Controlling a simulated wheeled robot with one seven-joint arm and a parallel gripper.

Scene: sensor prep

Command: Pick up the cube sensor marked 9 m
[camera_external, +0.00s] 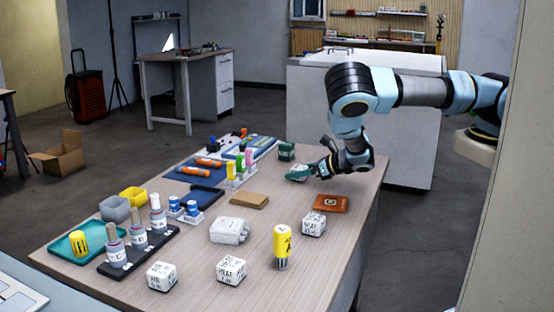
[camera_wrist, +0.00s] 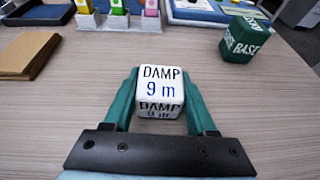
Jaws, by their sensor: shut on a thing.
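The white cube sensor (camera_wrist: 160,92) shows the words "DAMP 9 m" on its faces in the wrist view. My gripper (camera_wrist: 160,100) has its green fingers on both sides of this cube and is shut on it. In the external view my gripper (camera_external: 300,173) is low over the far right part of the table, and the cube is mostly hidden by the fingers there. I cannot tell whether the cube touches the table.
A green cube (camera_external: 287,151) stands just behind my gripper. An orange-brown pouch (camera_external: 331,204) and a white cube (camera_external: 314,224) lie nearer the front. A tan notebook (camera_external: 249,200) is to the left. Two more white cubes (camera_external: 231,270) (camera_external: 161,276) and a yellow cylinder (camera_external: 282,245) stand in front.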

